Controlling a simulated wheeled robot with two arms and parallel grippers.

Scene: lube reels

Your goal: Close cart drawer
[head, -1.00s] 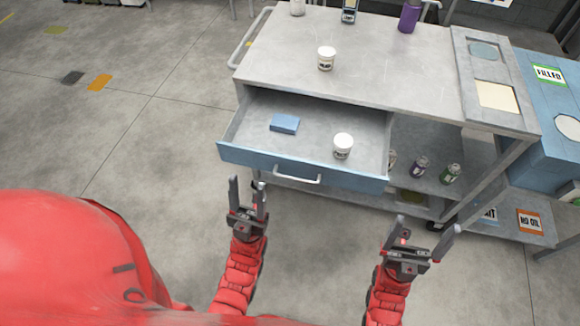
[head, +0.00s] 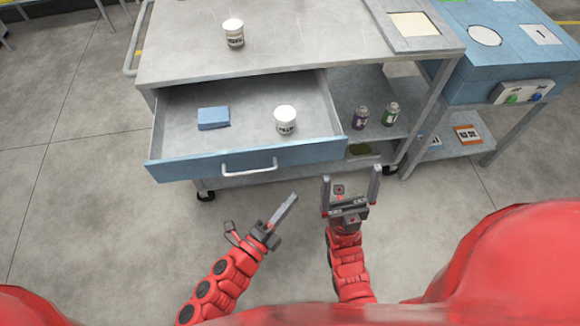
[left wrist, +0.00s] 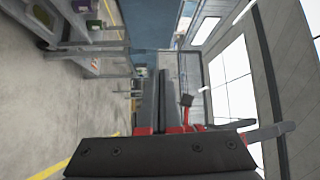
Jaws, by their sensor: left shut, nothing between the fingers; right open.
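The cart drawer (head: 172,169) is pulled out of the grey cart (head: 300,38) in the head view. It has a blue front and a pale bar handle (head: 249,168). My left gripper (head: 291,201) is shut and empty, below and to the right of the handle in the picture, apart from the drawer. My right gripper (head: 350,184) is open and empty, near the drawer's right front corner in the picture, with no visible contact. The left wrist view does not clearly show the drawer.
Small cans (head: 360,117) stand on the lower shelf right of the drawer. A blue box station (head: 500,60) stands to the right. Floor (head: 80,130) left of the cart is clear.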

